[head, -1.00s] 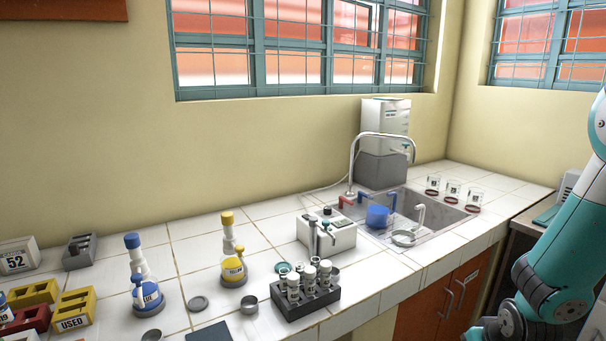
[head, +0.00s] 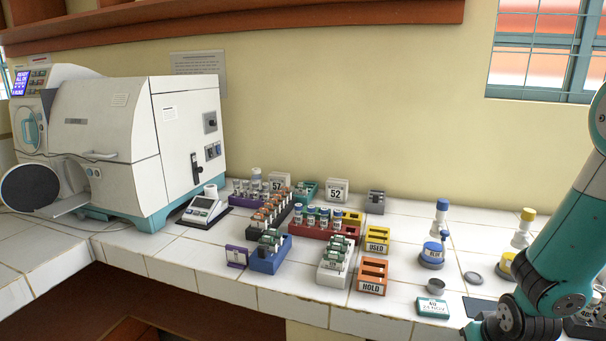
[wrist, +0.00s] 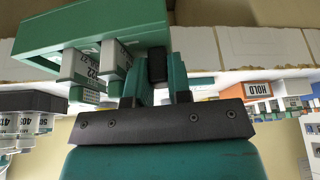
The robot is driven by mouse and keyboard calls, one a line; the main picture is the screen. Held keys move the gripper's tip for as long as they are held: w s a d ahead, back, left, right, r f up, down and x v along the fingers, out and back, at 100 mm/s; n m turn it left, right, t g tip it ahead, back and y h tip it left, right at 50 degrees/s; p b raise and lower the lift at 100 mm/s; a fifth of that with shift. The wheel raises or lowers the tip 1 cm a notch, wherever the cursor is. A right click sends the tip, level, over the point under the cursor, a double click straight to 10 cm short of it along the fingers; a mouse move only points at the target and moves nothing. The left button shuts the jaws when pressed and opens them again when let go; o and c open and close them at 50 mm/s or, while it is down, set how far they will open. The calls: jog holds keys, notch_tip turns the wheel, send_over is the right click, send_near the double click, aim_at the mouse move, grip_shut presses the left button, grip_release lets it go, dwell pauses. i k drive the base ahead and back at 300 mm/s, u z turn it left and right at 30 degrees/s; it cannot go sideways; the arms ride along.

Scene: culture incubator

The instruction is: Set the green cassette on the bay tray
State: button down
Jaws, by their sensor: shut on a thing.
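The green cassette (wrist: 95,30) fills the upper left of the wrist view, with white-labelled vials in it, one marked 22. My gripper (wrist: 158,68) is shut on the cassette at its right end; the exact contact is partly hidden by the fingers. In the head view my arm enters at the right, and the gripper and held cassette are not visible. The white incubator (head: 130,140) stands at the far left with its round dark door (head: 30,187) swung open. A small pale tray-like ledge (head: 75,203) juts out at its front; I cannot tell whether it is the bay tray.
Vial racks in blue (head: 270,258), red (head: 315,228) and white (head: 335,268) crowd the mid counter. An orange HOLD rack (head: 373,274) and yellow USED rack (head: 377,240) stand beside them. A balance (head: 204,207) sits by the incubator. The front left counter is mostly clear.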

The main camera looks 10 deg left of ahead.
aim_at(71, 202)
jog(key=u, duration=1.95)
jog(key=i, duration=1.65)
jog(key=z, duration=0.05)
